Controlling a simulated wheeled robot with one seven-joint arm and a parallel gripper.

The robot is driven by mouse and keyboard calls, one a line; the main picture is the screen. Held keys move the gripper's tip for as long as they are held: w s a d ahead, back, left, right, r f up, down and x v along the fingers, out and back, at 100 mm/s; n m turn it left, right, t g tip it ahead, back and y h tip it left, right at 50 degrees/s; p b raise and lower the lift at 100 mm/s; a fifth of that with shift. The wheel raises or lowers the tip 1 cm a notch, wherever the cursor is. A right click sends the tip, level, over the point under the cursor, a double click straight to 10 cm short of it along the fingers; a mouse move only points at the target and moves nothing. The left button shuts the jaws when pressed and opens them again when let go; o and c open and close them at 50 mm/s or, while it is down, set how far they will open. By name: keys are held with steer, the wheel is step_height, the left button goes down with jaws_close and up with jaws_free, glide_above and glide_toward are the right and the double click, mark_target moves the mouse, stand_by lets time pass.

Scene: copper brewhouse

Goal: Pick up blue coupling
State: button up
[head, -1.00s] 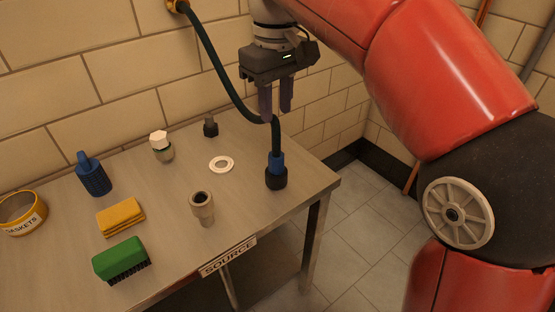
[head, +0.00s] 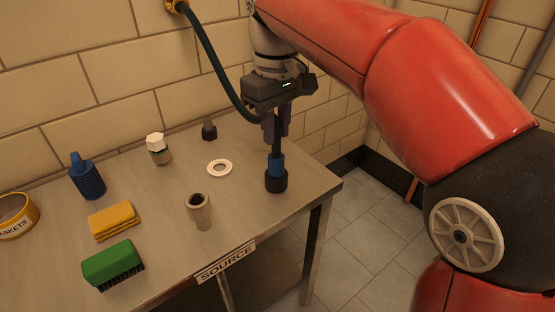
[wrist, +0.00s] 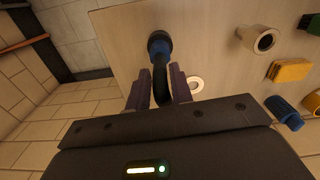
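The blue coupling (head: 276,165) is a blue collar with a wide black end, on the end of a dark green hose (head: 213,62). It stands upright on the steel table near the right edge. It also shows in the wrist view (wrist: 160,47), beyond my fingertips. My gripper (head: 275,139) is above it, pointing down, with the hose between its fingers. In the wrist view my gripper (wrist: 161,76) has its fingers apart, with a gap beside the hose. The fingertips are a little above the blue collar.
On the table (head: 270,229) are a blue ribbed nozzle (head: 88,179), yellow sponge (head: 114,221), green brush (head: 112,261), metal fitting (head: 199,209), white ring (head: 219,168), white-capped fitting (head: 158,148) and small dark fitting (head: 209,131). The tiled wall is close behind.

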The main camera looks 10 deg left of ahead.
jaws_close()
steer(key=shift+r, duration=0.1)
steer(key=shift+r+p, duration=1.95)
steer(key=shift+r, duration=1.95)
